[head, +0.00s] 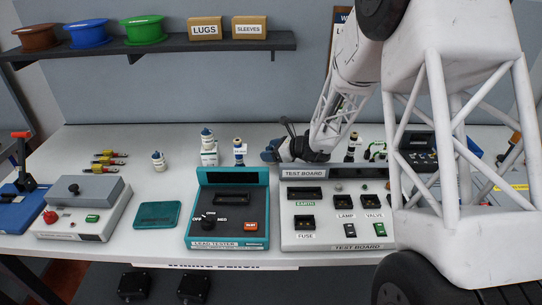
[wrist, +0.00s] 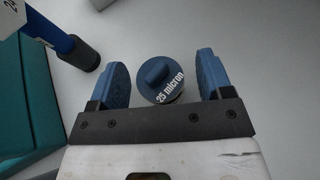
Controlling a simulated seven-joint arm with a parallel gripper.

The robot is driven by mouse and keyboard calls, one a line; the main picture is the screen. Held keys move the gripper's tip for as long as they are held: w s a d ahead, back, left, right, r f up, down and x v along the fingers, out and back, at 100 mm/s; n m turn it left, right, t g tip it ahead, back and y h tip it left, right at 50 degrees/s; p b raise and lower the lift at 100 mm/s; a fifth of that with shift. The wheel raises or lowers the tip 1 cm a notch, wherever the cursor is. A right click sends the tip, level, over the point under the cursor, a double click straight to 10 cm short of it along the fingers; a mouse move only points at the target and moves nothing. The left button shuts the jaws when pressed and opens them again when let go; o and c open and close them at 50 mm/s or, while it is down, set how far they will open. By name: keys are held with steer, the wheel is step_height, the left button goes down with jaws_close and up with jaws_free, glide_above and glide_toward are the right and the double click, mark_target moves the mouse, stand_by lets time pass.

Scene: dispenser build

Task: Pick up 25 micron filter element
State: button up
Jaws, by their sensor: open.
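The 25 micron filter element (wrist: 163,82) shows in the wrist view as a round blue top with a raised grip and white "25 micron" lettering. It stands on the white bench. My gripper (wrist: 164,72) is open, with one blue finger on each side of the filter element and a visible gap on both sides. The filter element cannot be made out there.
The teal lead tester (head: 228,210) and the grey test board (head: 335,218) stand in front of my gripper. Small bottles (head: 208,150) stand farther left.

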mark_target(271, 145)
steer(key=shift+w+a, duration=0.1)
stand_by(0.5)
steer(key=c, duration=1)
steer(key=shift+r, duration=4.95)
